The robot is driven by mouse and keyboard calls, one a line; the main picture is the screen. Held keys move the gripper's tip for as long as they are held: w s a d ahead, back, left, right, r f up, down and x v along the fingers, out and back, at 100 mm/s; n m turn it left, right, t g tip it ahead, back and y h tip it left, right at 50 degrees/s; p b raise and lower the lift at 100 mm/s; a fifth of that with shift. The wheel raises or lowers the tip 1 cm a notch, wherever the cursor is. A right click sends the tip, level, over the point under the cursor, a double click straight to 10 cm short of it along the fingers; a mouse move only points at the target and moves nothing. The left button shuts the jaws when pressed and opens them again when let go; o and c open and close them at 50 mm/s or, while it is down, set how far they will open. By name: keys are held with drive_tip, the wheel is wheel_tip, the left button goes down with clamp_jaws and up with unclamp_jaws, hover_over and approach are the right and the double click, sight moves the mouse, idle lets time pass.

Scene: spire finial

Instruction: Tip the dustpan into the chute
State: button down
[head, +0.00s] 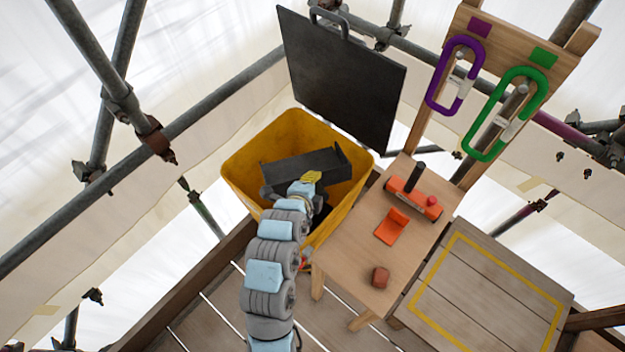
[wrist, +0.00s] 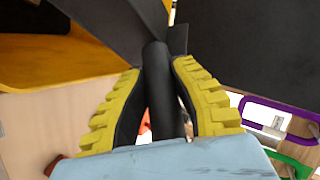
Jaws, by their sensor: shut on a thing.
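The black dustpan (head: 304,166) is over the mouth of the yellow chute (head: 236,168) in the head view. Its pan looks tilted, and I cannot tell whether anything lies in it. My gripper (head: 311,178) is shut on the dustpan's handle. In the wrist view the yellow ridged fingers (wrist: 157,105) close on both sides of the black handle (wrist: 160,75), with the pan beyond them. The chute's yellow wall (wrist: 60,58) shows at the left there. The dark chute lid (head: 345,80) stands raised behind the chute. The chute's inside is largely hidden by the pan and my arm.
A wooden bench (head: 350,252) right of the chute holds an orange tool (head: 412,196), an orange piece (head: 392,226) and a reddish-brown block (head: 380,277). Purple (head: 432,88) and green (head: 482,140) carabiners hang on a rack. Scaffold poles surround the area. A yellow-outlined platform (head: 485,290) is clear.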

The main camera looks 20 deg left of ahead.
drive_tip(key=f+t+b, duration=0.1)
drive_tip(key=b, duration=0.1)
drive_tip(key=s+d+f+m+t+y+b, duration=0.1)
drive_tip(key=f+b, duration=0.1)
drive_tip(key=s+d+f+b, duration=0.1)
drive_tip(key=b, duration=0.1)
drive_tip(key=shift+s+f+t+b, duration=0.1)
drive_tip(key=shift+f+t+b, duration=0.1)
drive_tip(key=shift+t+b, duration=0.2)
idle(0.3)
